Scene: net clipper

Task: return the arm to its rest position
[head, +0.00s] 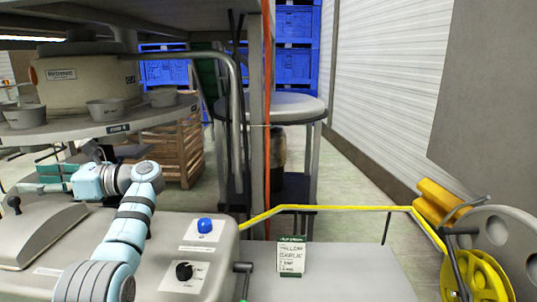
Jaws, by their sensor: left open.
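My left arm (128,228) comes up from the lower left, light blue with grey joints. Its gripper (38,180) points left, above the grey machine housing and below the round shelf. The gripper is open, with teal parts on it, and I see nothing held between its fingers. Its fingertips are small and hard to make out against the background. My right arm and right gripper are not in view.
A round shelf (110,131) with bowls stands above the left gripper. The grey housing (222,258) carries a blue button (205,225) and black knob (184,271). A yellow rail (330,208) runs right to a yellow wheel (482,278). A small sign (291,257) stands at centre.

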